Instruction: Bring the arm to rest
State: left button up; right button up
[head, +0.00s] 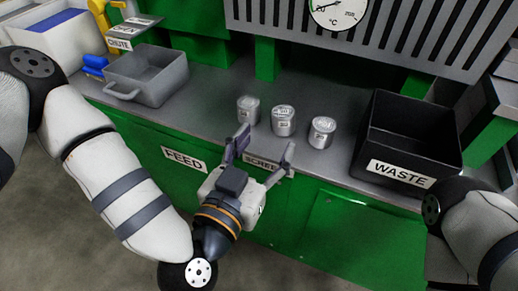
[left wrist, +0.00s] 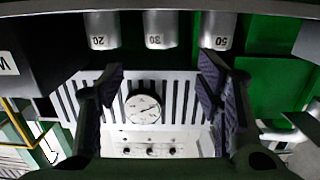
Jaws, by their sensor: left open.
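My left gripper (head: 264,148) is in front of the counter edge, above the SCREEN label, with its two fingers spread and nothing between them. Its open fingers also show in the left wrist view (left wrist: 162,85). My left arm (head: 128,185) comes in from the left and bends at the bottom. My right arm (head: 478,228) shows only as links at the right edge; its gripper is out of view. No blue cable can be made out.
Three metal cans, left (head: 248,109), middle (head: 283,121) and right (head: 322,132), stand on the grey counter (head: 215,92) beyond the gripper. A black WASTE bin (head: 410,138) stands right, a grey tray (head: 148,75) left. A dial gauge (head: 338,12) is at the back.

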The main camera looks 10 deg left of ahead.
pick_arm(q)
jog(key=shift+v, duration=1.2)
